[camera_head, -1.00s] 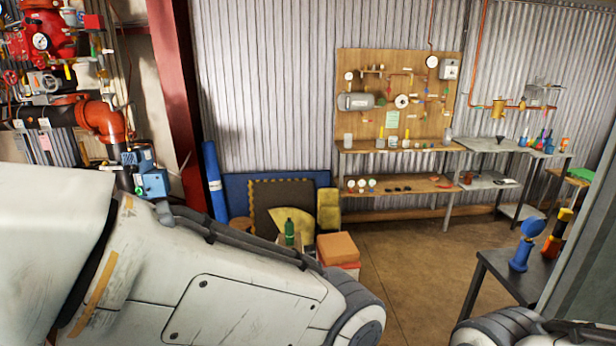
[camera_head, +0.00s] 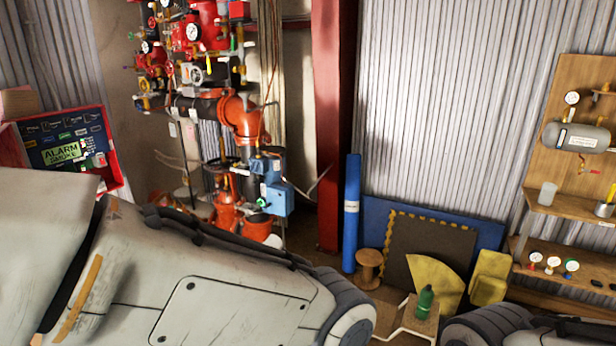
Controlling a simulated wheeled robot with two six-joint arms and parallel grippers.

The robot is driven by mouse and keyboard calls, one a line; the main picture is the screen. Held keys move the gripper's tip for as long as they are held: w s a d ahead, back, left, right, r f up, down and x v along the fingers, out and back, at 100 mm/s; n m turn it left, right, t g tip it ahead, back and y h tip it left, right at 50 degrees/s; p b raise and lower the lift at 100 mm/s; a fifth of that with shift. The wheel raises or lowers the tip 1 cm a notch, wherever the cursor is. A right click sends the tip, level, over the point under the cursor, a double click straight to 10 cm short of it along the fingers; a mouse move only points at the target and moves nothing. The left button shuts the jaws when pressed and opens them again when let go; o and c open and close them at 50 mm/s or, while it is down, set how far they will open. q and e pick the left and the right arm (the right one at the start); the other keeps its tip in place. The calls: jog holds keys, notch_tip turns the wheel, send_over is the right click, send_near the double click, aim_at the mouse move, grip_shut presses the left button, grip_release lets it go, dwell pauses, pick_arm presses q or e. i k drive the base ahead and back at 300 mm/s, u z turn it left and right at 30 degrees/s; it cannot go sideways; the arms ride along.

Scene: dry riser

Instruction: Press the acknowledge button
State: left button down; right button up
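An open red alarm panel (camera_head: 112,160) with a dark face, a green-yellow "ALARM SMOKE" label (camera_head: 62,153) and small labelled parts stands at the far left of the head view. Which of its small parts is the acknowledge button cannot be told at this size. My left arm spans the lower left and hides the area below the panel. Part of my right arm shows at the bottom right. Neither gripper is in view.
Red valves and orange pipes (camera_head: 242,118) with a blue box (camera_head: 277,196) stand right of the panel. A red steel column (camera_head: 329,110), a blue roll (camera_head: 351,215) and leaning mats (camera_head: 432,250) follow. A green bottle (camera_head: 425,302) stands low in front. A wooden board with shelves (camera_head: 562,110) is at right.

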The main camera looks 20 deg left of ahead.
aim_at(28, 144)
jog(key=u, duration=1.05)
jog(key=i, duration=1.05)
jog(key=u, duration=1.1)
jog(key=i, duration=0.2)
jog(key=u, duration=0.05)
